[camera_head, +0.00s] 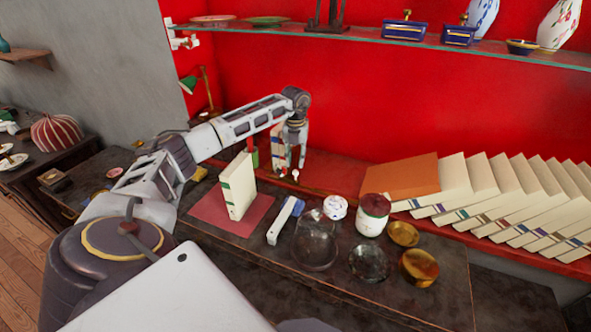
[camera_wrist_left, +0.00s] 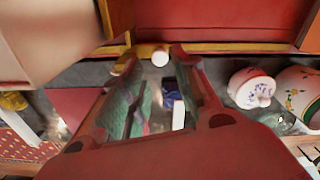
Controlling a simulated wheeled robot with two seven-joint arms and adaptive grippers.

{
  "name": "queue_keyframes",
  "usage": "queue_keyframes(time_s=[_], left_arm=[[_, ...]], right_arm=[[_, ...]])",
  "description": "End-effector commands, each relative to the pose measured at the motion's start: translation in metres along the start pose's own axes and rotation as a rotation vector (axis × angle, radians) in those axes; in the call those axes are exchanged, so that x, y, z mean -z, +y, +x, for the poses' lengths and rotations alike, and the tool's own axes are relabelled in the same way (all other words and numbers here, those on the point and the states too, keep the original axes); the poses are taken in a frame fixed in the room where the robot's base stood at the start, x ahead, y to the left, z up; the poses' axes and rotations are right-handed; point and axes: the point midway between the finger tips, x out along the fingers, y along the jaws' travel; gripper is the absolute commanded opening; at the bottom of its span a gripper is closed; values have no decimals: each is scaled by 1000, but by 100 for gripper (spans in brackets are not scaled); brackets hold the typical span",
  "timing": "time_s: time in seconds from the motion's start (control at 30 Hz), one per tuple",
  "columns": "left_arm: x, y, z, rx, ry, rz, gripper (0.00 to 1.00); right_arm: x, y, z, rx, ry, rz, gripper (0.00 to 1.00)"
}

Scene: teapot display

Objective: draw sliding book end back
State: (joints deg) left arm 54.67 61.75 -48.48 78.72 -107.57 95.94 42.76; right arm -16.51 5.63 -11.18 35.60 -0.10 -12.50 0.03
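My left gripper (camera_head: 289,168) reaches down in front of the red back shelf, between the upright books and the leaning row. In the left wrist view its two fingers (camera_wrist_left: 155,70) are apart, with a small white rounded piece (camera_wrist_left: 160,56) showing between their tips. I cannot tell whether they touch it. A cream upright book (camera_head: 277,147) stands just behind and left of the gripper. An orange-brown slanted panel (camera_head: 401,177) lies at the left end of the leaning book row (camera_head: 500,195). I cannot tell for sure which piece is the sliding book end. My right gripper is out of view.
A cream book (camera_head: 238,187) stands on a red mat (camera_head: 207,212). A glass jar (camera_head: 315,240), a lidded pot (camera_head: 373,215), a small white lidded pot (camera_head: 335,207) and brass bowls (camera_head: 419,267) crowd the dark counter. A glass shelf (camera_head: 400,42) hangs above.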

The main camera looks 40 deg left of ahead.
Motion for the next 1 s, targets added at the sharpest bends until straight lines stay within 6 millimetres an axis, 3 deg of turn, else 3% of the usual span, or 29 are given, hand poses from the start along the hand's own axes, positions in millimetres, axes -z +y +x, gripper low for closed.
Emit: queue_keyframes(time_s=[0.4,0.87,1.0], left_arm=[[0,-1,47,0,2,0,30],[0,0,55,1,0,0,30],[0,0,54,1,0,0,12]], right_arm=[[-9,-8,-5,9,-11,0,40],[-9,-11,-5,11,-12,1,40],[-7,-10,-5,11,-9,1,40]])
